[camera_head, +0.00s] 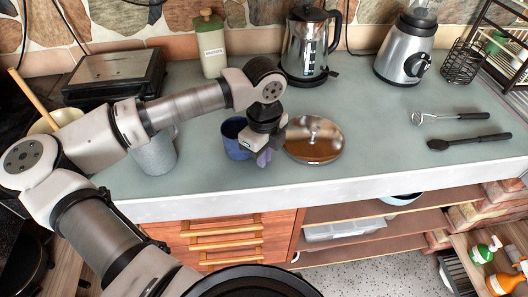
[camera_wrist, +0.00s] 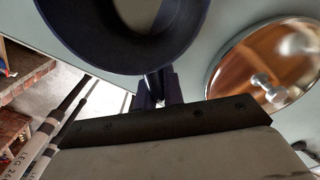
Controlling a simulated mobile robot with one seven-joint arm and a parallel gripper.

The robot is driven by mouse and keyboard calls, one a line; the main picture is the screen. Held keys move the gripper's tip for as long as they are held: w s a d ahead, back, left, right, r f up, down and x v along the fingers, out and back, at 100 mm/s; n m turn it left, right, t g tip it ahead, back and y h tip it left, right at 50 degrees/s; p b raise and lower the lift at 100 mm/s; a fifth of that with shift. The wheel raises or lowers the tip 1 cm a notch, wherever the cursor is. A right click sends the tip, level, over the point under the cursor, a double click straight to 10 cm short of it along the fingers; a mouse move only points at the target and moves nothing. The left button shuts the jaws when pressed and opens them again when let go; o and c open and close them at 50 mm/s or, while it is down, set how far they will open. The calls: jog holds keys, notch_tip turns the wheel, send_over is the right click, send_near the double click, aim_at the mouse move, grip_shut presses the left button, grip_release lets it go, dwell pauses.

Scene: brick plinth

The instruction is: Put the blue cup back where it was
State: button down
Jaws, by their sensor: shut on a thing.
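The blue cup (camera_head: 235,138) is upright at the counter's front part, left of a round metal lid. In the wrist view the dark blue rim of the cup (camera_wrist: 120,52) fills the upper left, seen from above. My gripper (camera_head: 263,156) is at the right side of the cup. In the wrist view my gripper (camera_wrist: 156,92) is shut at the cup's near side, on its handle or edge; the exact contact is hidden. I cannot tell whether the cup's base touches the counter.
The metal lid (camera_head: 313,139) lies close on the right. A grey speckled mug (camera_head: 155,152) stands on the left under my arm. A kettle (camera_head: 307,48) and a blender (camera_head: 407,45) stand behind. Two utensils (camera_head: 465,128) lie right. Counter (camera_head: 375,140) is clear between lid and utensils.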

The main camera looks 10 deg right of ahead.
jog(key=shift+f+b, duration=0.2)
jog(key=shift+b, duration=0.1)
jog(key=c, duration=1.5)
grip_release()
jog(key=shift+r, duration=0.1)
notch_tip(320, 180, up, 12)
jog(key=shift+r+b, duration=0.1)
jog(key=shift+b, duration=0.7)
